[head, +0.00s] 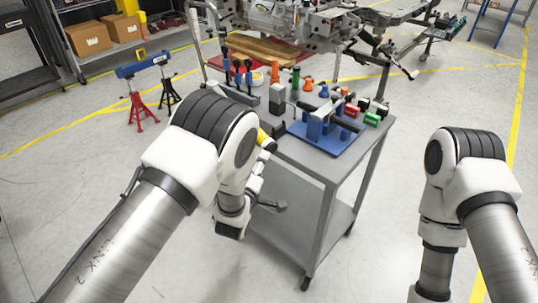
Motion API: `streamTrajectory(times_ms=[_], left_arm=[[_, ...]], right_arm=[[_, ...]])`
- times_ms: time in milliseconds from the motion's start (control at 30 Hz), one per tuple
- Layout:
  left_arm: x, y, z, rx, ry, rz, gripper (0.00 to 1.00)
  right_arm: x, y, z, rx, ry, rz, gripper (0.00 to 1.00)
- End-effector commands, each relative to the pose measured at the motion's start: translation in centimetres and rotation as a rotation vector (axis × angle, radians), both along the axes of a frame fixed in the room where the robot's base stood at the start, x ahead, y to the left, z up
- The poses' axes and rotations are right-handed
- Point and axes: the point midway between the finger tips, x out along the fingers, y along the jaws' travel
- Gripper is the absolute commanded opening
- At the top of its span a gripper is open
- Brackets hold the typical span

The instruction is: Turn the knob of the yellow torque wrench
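A yellow piece with a dark end (266,140), which looks like part of the yellow torque wrench, shows at the near left edge of the grey cart (312,160). My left arm covers the rest of it, and I cannot make out its knob. My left arm passes in front of the cart's left side and bends down there. The end of that arm, with dark parts that seem to be my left gripper (272,205), hangs beside the cart, below the top. Its fingers are too small and covered to read. My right arm hangs at the right, clear of the cart, and its gripper is below the frame.
A blue fixture (322,132) stands on the cart top, with red and green cylinders (372,119) to its right. Blue-handled tools (238,76) stand in a holder at the back left. A metal chassis (330,25) is behind. The floor between cart and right arm is clear.

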Motion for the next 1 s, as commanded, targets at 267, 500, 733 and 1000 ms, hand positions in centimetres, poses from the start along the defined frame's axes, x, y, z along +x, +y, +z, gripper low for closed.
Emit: streamTrajectory(times_ms=[267,500,733,1000], left_arm=[[3.4,-1.0,-0.1,-0.036,-0.021,-0.002,0.7],[7.3,-1.8,-0.2,-0.033,-0.015,-0.002,0.7],[7.8,-1.9,-0.2,-0.031,-0.014,-0.001,0.7],[7.8,-1.8,-0.2,-0.031,-0.014,-0.001,0.1]], right_arm=[[0.0,0.0,-3.8,0.0,0.001,0.0,0.4],[0.0,0.0,-3.3,0.0,0.0,0.001,0.4],[0.0,0.0,-3.3,0.0,0.0,0.001,0.4],[0.0,0.0,-3.3,0.0,0.0,0.001,0.4]])
